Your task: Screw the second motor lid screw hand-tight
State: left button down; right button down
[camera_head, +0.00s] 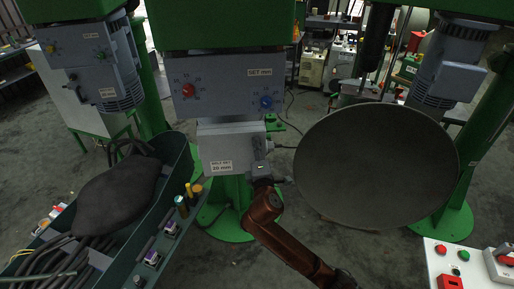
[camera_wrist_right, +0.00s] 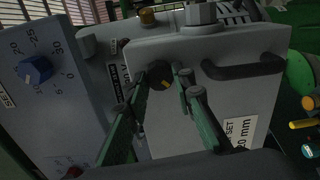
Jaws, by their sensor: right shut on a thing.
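My right gripper (camera_head: 261,170) reaches up from below to the right side of the small grey housing (camera_head: 218,142) under the control box. In the right wrist view the two green fingers of this gripper (camera_wrist_right: 163,79) close around a dark round screw knob (camera_wrist_right: 159,73) with a yellow mark. The knob sits against the pale grey front of the lid housing (camera_wrist_right: 225,95), which bears a black handle (camera_wrist_right: 243,67). The threaded part of the screw is hidden. In the head view the knob is too small to tell from the gripper. My left gripper does not show.
A grey control box (camera_head: 226,88) with red and blue knobs is just above. A large grey disc (camera_head: 375,165) stands close to the right of my gripper. A green trough (camera_head: 88,240) with hoses and a dark sack lies at left. A button panel (camera_head: 462,262) is at lower right.

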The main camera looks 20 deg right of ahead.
jog(key=shift+m, duration=0.6)
jog(key=c, duration=1.6)
grip_release()
jog(key=shift+s, duration=0.1)
jog(key=s, duration=0.4)
jog(key=s+a, duration=0.1)
jog(key=s, duration=0.2)
jog(key=s+a, duration=0.1)
jog(key=s, duration=0.3)
jog(key=shift+s, duration=0.35)
